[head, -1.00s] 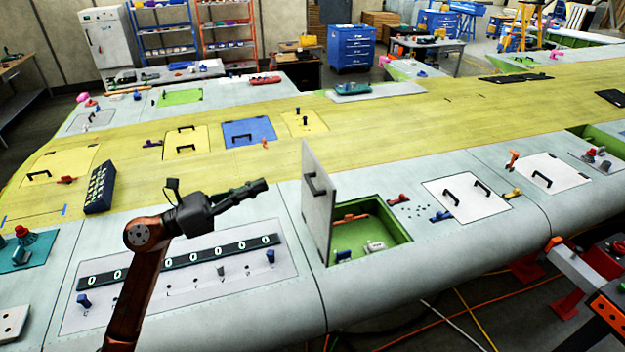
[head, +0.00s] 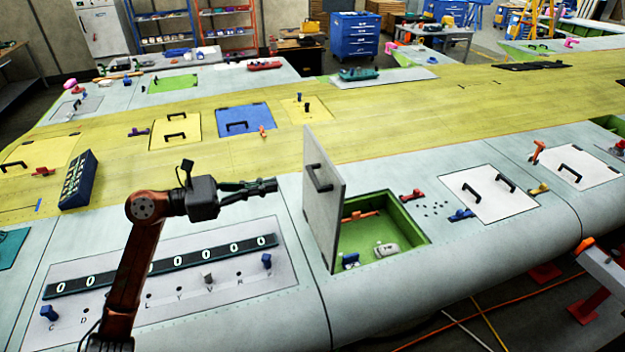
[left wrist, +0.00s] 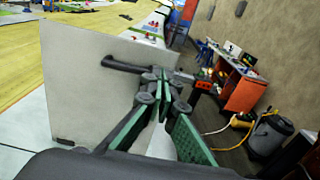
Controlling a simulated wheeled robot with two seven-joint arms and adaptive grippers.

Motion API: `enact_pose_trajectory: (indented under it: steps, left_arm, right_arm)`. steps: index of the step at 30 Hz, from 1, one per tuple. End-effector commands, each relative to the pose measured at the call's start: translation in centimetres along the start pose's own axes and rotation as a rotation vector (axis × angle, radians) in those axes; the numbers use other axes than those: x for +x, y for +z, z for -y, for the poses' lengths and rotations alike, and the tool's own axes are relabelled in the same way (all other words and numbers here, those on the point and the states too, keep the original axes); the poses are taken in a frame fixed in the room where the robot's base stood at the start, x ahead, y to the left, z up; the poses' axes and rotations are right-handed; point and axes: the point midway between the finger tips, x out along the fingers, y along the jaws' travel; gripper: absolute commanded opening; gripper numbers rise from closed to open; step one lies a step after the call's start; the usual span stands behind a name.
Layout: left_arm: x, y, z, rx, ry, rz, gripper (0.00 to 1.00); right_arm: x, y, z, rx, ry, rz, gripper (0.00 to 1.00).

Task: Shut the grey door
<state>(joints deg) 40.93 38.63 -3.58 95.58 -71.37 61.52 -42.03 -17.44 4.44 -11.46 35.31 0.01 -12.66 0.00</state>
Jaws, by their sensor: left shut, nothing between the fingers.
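The grey door (head: 318,200) stands open, upright on the left edge of a green-lined recess (head: 408,238) in the grey wing skin. A dark bar handle (head: 318,180) is on its face. My left gripper (head: 276,186) is shut and empty, to the left of the door in the head view, with a small gap showing there. In the left wrist view the door (left wrist: 85,85) fills the left part, and the shut fingers (left wrist: 165,80) overlap its dark handle (left wrist: 125,65); I cannot tell whether they touch.
Inside the recess are an orange part (head: 360,215), a white part (head: 386,249) and a blue part (head: 350,260). A panel with a numbered strip (head: 170,262) lies below my left arm. A red latch (head: 412,195) sits beside the recess.

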Motion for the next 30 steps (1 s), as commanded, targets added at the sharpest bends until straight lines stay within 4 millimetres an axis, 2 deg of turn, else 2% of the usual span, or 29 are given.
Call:
enact_pose_trajectory:
  steps: [5,21,25,30]
  left_arm:
    - [1.3,0.2,0.0,0.000,0.004,0.002,0.00]
    - [11.6,0.4,0.0,-0.002,0.004,0.003,0.00]
    - [12.9,0.2,-0.1,-0.002,0.004,0.002,0.00]
    - [13.6,0.1,-0.1,-0.001,0.004,0.001,0.00]
  right_arm:
    - [-0.7,-0.7,-0.2,-0.002,0.002,-0.009,0.00]
    - [-4.2,-1.2,-0.7,-0.003,0.006,-0.013,0.00]
    - [-4.7,-1.3,-0.7,-0.003,0.006,-0.014,0.00]
    - [-4.8,-1.3,-0.7,-0.003,0.006,-0.014,0.00]
